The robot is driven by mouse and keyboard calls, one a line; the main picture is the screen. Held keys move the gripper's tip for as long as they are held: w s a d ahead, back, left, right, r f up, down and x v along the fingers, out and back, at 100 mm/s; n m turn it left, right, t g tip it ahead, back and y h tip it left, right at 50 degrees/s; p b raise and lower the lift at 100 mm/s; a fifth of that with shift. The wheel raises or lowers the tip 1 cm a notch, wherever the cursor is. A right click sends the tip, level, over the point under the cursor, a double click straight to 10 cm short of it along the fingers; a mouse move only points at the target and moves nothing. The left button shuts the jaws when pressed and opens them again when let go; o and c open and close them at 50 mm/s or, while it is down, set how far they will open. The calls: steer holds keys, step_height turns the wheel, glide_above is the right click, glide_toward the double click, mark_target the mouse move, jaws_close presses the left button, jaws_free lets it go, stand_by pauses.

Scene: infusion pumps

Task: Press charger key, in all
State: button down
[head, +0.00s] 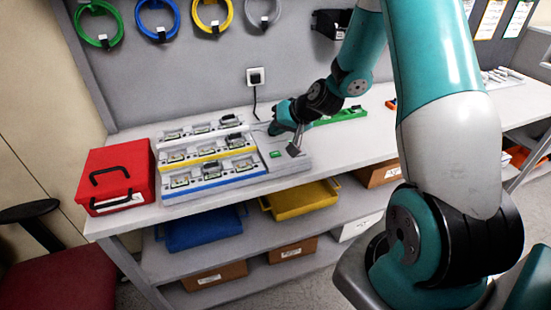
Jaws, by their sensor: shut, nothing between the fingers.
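The charger (222,181) stands on the bench, with several small pumps or devices in three rows edged white, yellow and blue. A grey panel at its right end carries a small green key (275,154). My gripper (294,151) is shut and empty. It points down over the panel, just right of the green key in the picture. I cannot tell whether its tips touch the panel. The key itself shows clear of the fingers.
A red case (114,178) stands left of the charger. A green tool (343,115) lies behind my wrist. A wall socket (256,77) with a black cable is behind. Blue (203,229) and yellow (300,201) bins sit on the shelf below. The bench front is clear.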

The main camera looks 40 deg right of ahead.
mark_target(277, 153)
steer(key=shift+f+b, duration=1.5)
steer(key=shift+f, duration=0.85)
steer(key=shift+f+b, duration=0.4)
steer(key=shift+b, duration=0.05)
steer(key=shift+f+b, duration=0.35)
steer(key=shift+f, duration=0.05)
stand_by(0.5)
stand_by(0.3)
steer(key=shift+r+p, duration=0.55)
steer(key=shift+r, duration=0.25)
steer(key=shift+r+p, duration=1.85)
steer(key=shift+r, duration=0.75)
steer(key=shift+f, duration=0.1)
